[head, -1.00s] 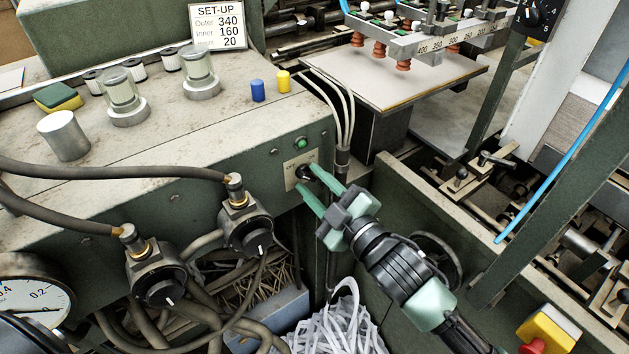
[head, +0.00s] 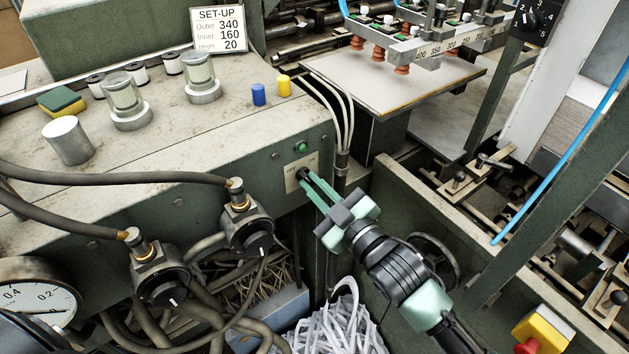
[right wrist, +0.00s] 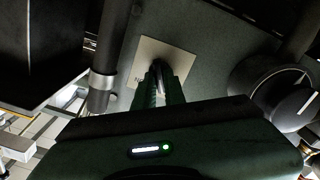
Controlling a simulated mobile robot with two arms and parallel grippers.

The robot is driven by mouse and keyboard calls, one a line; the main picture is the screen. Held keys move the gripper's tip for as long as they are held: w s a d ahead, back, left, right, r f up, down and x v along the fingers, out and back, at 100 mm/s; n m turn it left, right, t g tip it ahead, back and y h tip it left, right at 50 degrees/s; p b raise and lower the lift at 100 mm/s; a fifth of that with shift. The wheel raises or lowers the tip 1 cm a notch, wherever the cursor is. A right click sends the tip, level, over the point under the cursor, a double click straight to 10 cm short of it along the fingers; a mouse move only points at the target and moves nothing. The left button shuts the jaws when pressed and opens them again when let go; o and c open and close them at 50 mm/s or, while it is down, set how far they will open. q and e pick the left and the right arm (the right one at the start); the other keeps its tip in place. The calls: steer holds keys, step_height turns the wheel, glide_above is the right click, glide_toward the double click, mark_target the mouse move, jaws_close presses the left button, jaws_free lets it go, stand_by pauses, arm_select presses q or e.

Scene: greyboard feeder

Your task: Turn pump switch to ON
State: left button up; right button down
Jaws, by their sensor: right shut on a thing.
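The pump switch (head: 301,172) is a small dark knob on a pale plate on the green machine front. Its plate (right wrist: 170,57) also shows in the right wrist view, with the dark knob (right wrist: 158,70) between my fingertips. My right gripper (head: 305,176) is shut on the knob, its green fingers reaching in from the lower right. The fingers (right wrist: 160,88) hide most of the knob, so I cannot tell its setting. A green lamp (head: 301,147) sits just above the plate. My left gripper is not in view.
Two black regulators (head: 247,232) (head: 161,275) with hoses stand left of the switch. White tubes (head: 341,115) run down a post just right of it. A bin of paper strips (head: 340,325) is below. A gauge (head: 38,298) is at lower left.

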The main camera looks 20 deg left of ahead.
steer(key=m+p, duration=0.1)
steer(key=m, duration=0.2)
steer(key=shift+m+p, duration=0.3)
steer(key=shift+m, duration=0.1)
steer(key=m+p, duration=0.1)
steer(key=m, duration=0.2)
steer(key=shift+m, duration=0.3)
steer(key=m, duration=0.3)
steer(key=shift+m+p, duration=0.3)
steer(key=shift+p, duration=0.05)
steer(key=shift+w+d+f+m, duration=0.1)
steer(key=shift+m, duration=1.8)
steer(key=c, duration=1.5)
jaws_free()
